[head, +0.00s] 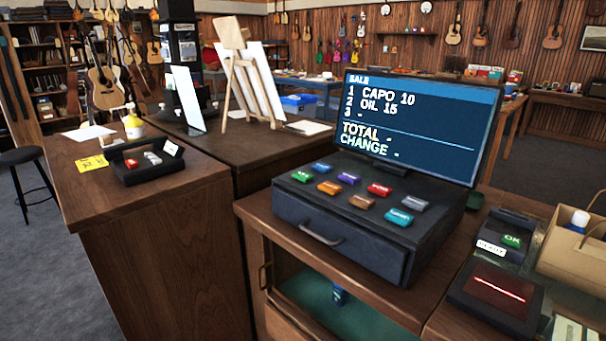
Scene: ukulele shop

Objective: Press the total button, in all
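The cash register (345,225) is a dark box with a drawer handle, standing on a wooden counter. Several coloured buttons are on its sloped top: green (300,176), blue (320,168), purple (348,178), red (379,189), grey (414,203), orange (329,187), brown (361,201) and teal (399,217). The button labels are too small to read surely, so I cannot tell which is total. The screen (420,125) above shows SALE, CAPO 10, OIL 15, an empty line 3, and dashes after TOTAL and CHANGE. Neither of my grippers is in view.
A scanner pad with a red line (497,295) and a card reader (506,232) stand right of the register, beside a cardboard carrier (574,248). The space above the buttons is clear.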

